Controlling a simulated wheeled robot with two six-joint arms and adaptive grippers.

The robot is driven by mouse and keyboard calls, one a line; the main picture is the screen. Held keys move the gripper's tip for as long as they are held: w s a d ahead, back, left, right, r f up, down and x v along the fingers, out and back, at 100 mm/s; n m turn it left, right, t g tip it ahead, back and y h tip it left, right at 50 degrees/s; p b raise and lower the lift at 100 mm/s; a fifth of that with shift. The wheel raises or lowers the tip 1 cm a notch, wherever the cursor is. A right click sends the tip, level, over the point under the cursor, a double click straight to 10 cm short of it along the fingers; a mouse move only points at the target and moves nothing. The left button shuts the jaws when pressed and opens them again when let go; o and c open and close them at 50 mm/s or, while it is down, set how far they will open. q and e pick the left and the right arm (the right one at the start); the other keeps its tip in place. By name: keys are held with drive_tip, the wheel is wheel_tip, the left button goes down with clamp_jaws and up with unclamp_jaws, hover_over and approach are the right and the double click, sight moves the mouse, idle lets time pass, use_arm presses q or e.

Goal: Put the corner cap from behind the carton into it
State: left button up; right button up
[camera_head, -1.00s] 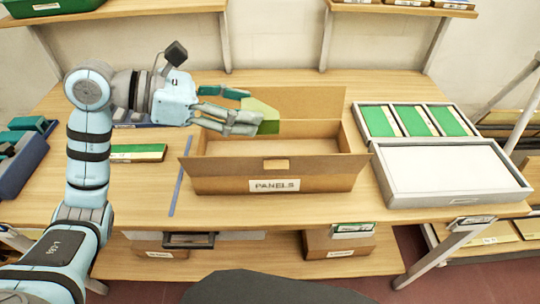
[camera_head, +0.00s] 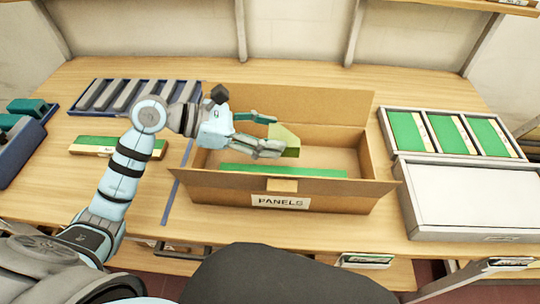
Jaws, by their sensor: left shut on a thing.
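The open carton (camera_head: 225,190), labelled PANELS, stands in the middle of the bench with its flaps folded out. My left gripper (camera_head: 278,138) is over the carton's inside, shut on the corner cap (camera_head: 286,140), a yellow-green angular piece. The cap is held above the carton floor, apart from it as far as I can tell. A green panel (camera_head: 283,171) lies inside the carton along the front wall. My right gripper is not in view.
A grey tray (camera_head: 402,157) with green boards in compartments stands at the right. A blue rack (camera_head: 82,86) of grey bars is at the back left. A green board (camera_head: 117,147) lies left of the carton. A blue strip (camera_head: 178,183) runs beside it.

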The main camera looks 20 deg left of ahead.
use_arm(q)
drive_tip(key=f, duration=0.6)
drive_tip(key=shift+w+d+f+b, duration=0.1)
drive_tip(key=shift+w+f+b, duration=0.05)
drive_tip(key=shift+w+b, duration=0.25)
drive_tip(key=shift+s, duration=0.15)
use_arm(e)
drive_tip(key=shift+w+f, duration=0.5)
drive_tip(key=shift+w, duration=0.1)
use_arm(q)
drive_tip(key=shift+f+b, duration=0.7)
drive_tip(key=o, duration=1)
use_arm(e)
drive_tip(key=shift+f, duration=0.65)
use_arm(q)
drive_tip(key=shift+r, duration=0.1)
